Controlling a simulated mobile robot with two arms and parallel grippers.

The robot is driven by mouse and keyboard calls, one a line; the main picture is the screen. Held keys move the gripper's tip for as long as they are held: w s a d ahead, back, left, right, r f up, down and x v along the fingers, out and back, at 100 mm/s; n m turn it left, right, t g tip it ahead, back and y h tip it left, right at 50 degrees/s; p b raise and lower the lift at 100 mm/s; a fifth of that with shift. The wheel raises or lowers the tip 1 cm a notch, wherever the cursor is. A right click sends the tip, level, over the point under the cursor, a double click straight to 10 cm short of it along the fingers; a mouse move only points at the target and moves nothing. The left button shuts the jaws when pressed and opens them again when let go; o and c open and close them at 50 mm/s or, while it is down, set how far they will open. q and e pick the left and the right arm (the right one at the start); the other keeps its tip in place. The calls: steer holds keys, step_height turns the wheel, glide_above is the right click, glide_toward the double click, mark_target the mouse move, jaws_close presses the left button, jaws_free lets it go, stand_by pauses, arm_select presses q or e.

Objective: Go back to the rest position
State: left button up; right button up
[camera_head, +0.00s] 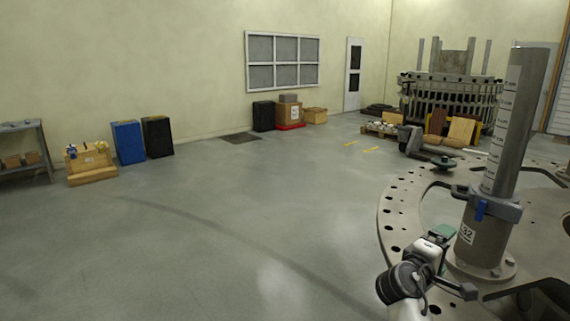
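One of my arms, which I take to be the right, comes in from the bottom right of the head view. Its gripper (452,264) is over the rim of the turret plate (397,220), in front of the grey post. Its fingers are small and partly merge with dark parts behind, so I cannot tell whether they are apart or whether it touches the post. My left gripper is out of view.
The grey floor (230,230) to the left is wide and clear. Along the far wall stand a shelf (22,128), a wooden box (90,165), blue (128,142) and black (158,136) cases and cartons (290,112). A large ring machine (450,98) stands at the back right.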

steer(key=a+f+n+y, duration=0.1)
steer(key=a+f+y, duration=0.15)
steer(key=f, duration=0.75)
steer(key=a+f+n+y, duration=0.1)
steer(key=f+n+y, duration=0.15)
steer(key=f, duration=0.85)
steer(key=s+a+f+g+y, duration=0.1)
steer(key=s+f+y, duration=0.1)
steer(key=s+f, duration=0.35)
steer(key=s+a+f+m+g+y, duration=0.1)
steer(key=s+a+f, duration=0.1)
steer(key=f, duration=0.7)
steer(key=s+a+f+g+y, duration=0.1)
steer(key=s+f+y, duration=0.1)
steer(key=s+f, duration=0.35)
steer(key=s+a+f+m+g+y, duration=0.3)
steer(key=s+f, duration=1.4)
steer(key=s, duration=0.1)
steer(key=s+f+m+g, duration=0.1)
steer(key=s+f+m, duration=0.1)
steer(key=s, duration=1)
steer(key=s+f+m+g+y, duration=0.1)
steer(key=s+f, duration=0.3)
steer(key=s, duration=0.8)
steer(key=shift+a+f+m+g+y, duration=0.25)
steer(key=shift+f+m+g+y, duration=0.1)
steer(key=shift+m+g, duration=0.5)
